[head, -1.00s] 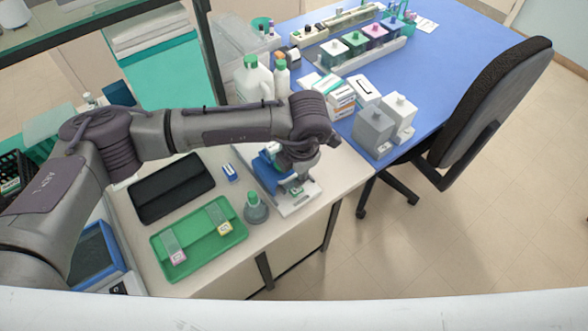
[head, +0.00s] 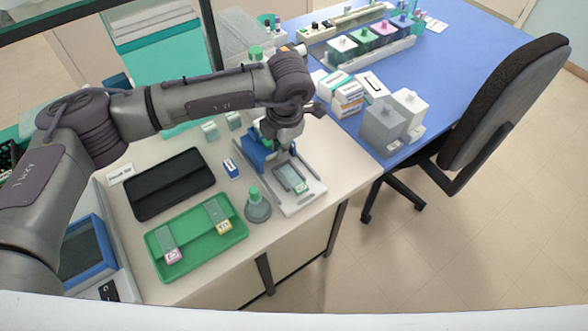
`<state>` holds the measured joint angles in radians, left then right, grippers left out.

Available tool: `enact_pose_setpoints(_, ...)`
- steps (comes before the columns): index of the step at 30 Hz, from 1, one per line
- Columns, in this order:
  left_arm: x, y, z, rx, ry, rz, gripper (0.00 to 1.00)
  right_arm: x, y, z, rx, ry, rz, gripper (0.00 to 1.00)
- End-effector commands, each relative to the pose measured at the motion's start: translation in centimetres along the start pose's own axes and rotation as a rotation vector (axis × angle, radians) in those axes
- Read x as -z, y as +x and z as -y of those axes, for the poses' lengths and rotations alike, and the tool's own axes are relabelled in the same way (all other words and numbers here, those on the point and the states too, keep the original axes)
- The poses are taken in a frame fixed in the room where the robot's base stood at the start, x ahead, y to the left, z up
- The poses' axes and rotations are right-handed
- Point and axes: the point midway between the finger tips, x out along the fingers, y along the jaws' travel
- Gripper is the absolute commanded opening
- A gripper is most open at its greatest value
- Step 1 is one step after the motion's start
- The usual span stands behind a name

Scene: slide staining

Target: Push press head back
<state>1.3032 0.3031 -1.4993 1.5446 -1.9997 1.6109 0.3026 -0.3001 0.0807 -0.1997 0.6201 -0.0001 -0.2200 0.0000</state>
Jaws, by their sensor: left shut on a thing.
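The press stands near the table's right edge, with a pale flat base (head: 312,192) and a blue part (head: 254,154) at its back. A slide with a greenish frame (head: 293,180) lies on the front of the base, uncovered. My left gripper (head: 272,139) is over the rear of the press, shut on what looks like the press head. The arm and gripper hide most of the head and the exact contact. My right gripper is not in view.
A green-capped bottle (head: 257,206) stands just left of the press. White and grey containers (head: 383,128) stand right on the blue table.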

Motion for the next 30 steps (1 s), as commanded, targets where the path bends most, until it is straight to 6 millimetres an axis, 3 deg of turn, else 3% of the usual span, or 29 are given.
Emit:
enact_pose_setpoints(1,0.0,0.8,-0.8,-0.001,-0.005,0.001,0.0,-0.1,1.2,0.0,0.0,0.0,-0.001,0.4)
enact_pose_setpoints(3,0.0,0.7,-1.7,0.0,-0.004,0.002,0.0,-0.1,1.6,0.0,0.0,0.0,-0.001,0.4)
enact_pose_setpoints(14,0.0,0.4,-2.5,-0.001,-0.001,0.003,0.0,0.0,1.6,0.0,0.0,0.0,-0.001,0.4)
enact_pose_setpoints(15,0.0,0.3,-2.5,-0.001,-0.002,0.003,0.11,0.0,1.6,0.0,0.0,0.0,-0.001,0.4)
enact_pose_setpoints(19,0.0,0.3,-2.5,-0.001,-0.002,0.003,0.33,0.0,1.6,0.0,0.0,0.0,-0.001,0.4)
enact_pose_setpoints(30,0.0,0.0,-2.3,0.002,0.0,0.003,0.35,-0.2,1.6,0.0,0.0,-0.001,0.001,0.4)
